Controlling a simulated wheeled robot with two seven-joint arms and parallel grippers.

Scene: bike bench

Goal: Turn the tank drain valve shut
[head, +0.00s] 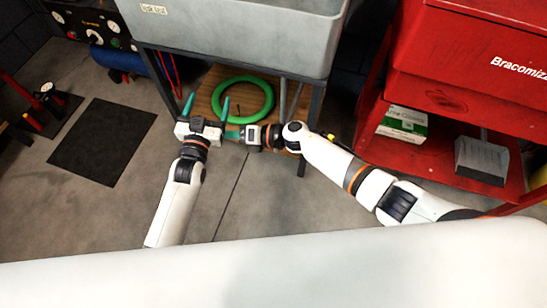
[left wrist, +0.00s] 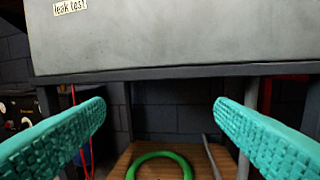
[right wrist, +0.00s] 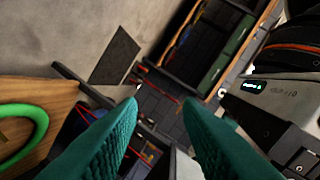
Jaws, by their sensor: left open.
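The grey tank (head: 235,35) with a "leak test" label (head: 153,9) stands on a dark frame; it also fills the top of the left wrist view (left wrist: 180,40). I cannot make out the drain valve in any view. A grey pipe or rod (head: 283,98) shows below the tank, and a slanted one shows in the left wrist view (left wrist: 212,160). My left gripper (head: 207,99) is open and empty in front of the tank frame, fingers pointing toward it. My right gripper (head: 230,134) points left below the tank front, its fingers apart and empty in the right wrist view (right wrist: 160,101).
A green ring (head: 243,120) lies on the wooden shelf (head: 205,92) under the tank. A red cabinet (head: 455,60) with a green and white box (head: 402,125) stands at right. A black mat (head: 102,140) lies on the floor at left. My grippers are close together.

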